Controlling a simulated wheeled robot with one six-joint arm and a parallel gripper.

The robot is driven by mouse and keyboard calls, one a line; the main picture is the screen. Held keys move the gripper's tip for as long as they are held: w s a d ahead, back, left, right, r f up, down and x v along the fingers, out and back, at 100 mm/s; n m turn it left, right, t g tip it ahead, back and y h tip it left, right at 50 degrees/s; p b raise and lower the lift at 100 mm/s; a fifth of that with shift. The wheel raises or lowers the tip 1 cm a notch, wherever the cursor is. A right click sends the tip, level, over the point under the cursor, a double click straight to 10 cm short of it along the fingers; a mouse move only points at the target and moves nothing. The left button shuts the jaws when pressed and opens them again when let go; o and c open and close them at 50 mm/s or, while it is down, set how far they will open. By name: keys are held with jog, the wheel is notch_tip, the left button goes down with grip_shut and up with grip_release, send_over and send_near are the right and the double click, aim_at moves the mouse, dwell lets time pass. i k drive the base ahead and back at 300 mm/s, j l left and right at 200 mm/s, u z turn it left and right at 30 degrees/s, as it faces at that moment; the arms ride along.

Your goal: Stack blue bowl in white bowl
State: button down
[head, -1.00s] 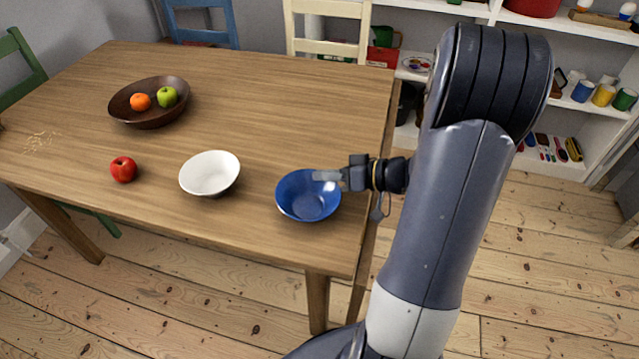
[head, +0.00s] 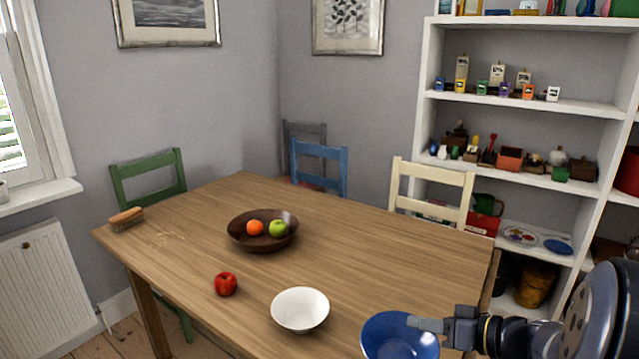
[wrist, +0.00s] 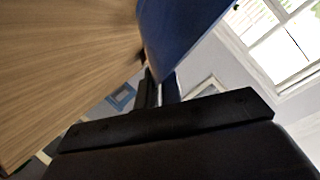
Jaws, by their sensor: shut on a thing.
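The blue bowl (head: 385,342) is at the bottom of the head view, near the table's right end, cut off by the frame's lower edge. My gripper (head: 425,324) is shut on its right rim. In the wrist view the blue bowl (wrist: 180,35) fills the top middle, close to the fingers (wrist: 158,88). I cannot tell whether the bowl touches the table. The white bowl (head: 300,309) stands upright and empty on the table, to the left of the blue bowl, with a small gap between them.
A red apple (head: 225,284) lies left of the white bowl. A dark wooden bowl (head: 240,239) with an orange fruit and a green apple stands farther back. A brush (head: 127,219) lies at the table's far left corner. Chairs stand around the wooden table (head: 340,240).

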aim_at(301, 321)
jog(key=k+j, duration=0.1)
jog(key=k, duration=0.75)
